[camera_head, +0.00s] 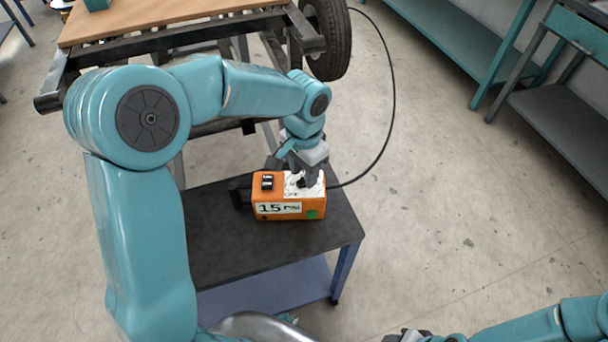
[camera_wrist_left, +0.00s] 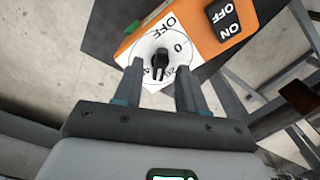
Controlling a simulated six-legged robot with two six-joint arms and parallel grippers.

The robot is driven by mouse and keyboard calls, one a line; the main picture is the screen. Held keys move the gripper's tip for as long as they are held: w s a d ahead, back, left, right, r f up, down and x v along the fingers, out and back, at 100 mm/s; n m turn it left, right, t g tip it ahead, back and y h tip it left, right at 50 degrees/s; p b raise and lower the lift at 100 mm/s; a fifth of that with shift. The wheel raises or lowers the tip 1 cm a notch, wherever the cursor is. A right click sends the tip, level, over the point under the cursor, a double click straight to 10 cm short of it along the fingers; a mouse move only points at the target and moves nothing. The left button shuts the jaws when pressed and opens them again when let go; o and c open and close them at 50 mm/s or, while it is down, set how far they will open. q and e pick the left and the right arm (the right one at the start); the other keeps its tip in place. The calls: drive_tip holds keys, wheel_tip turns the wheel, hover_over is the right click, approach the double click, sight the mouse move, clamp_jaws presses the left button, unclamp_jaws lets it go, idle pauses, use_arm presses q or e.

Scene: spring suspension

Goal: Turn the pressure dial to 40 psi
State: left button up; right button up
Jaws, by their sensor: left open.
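An orange pump box (camera_head: 287,197) stands on a dark cart top. Its front display (camera_head: 279,208) reads 15 PSI. The pressure dial (camera_wrist_left: 160,63) is a black knob on a white scale plate (camera_head: 304,184) on the box's top; the plate shows "OFF" and "0". My left gripper (camera_wrist_left: 156,84) is open, with its two fingers just short of the knob, one toward each side; I cannot tell if they touch it. In the head view my left gripper (camera_head: 306,177) is over the dial and partly hides it. My right gripper (camera_head: 408,337) is at the bottom edge, mostly cut off.
A black ON/OFF switch (camera_wrist_left: 223,18) sits beside the dial plate. A black hose (camera_head: 393,90) runs from the box up to a tyre (camera_head: 328,38). The cart top (camera_head: 225,240) is otherwise clear. A wooden-topped frame (camera_head: 160,18) stands behind, and teal benches (camera_head: 450,40) stand at right.

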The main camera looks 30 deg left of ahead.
use_arm(q)
drive_tip(key=shift+f, duration=0.8)
clamp_jaws()
drive_tip(key=shift+r+m, duration=0.1)
drive_tip(key=shift+m, duration=0.3)
drive_tip(key=shift+m+p, duration=0.5)
drive_tip(key=shift+m, duration=1.1)
